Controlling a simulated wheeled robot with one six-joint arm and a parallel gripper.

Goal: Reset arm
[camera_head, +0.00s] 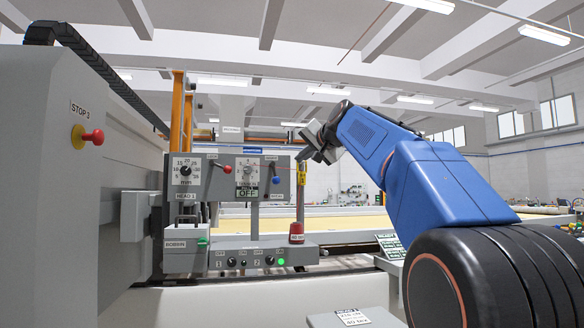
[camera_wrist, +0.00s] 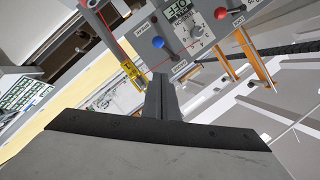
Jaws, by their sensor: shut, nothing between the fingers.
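My gripper (camera_head: 309,153) is at the end of my raised blue arm, in the middle of the head view. It appears just right of the grey control panel (camera_head: 228,194) and above the yellow piece (camera_head: 302,172). In the wrist view my gripper (camera_wrist: 162,84) has its fingers together with nothing between them. The panel (camera_wrist: 203,48) and the yellow piece (camera_wrist: 131,73) show beyond the fingertips there. I cannot tell the exact gap to them.
The panel has a red-knobbed lever (camera_head: 228,168) and a blue-knobbed lever (camera_head: 276,180). A red thread cone (camera_head: 296,232) stands on the switch box (camera_head: 240,258). A red stop button (camera_head: 97,137) is on the left housing. Open air lies above the panel.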

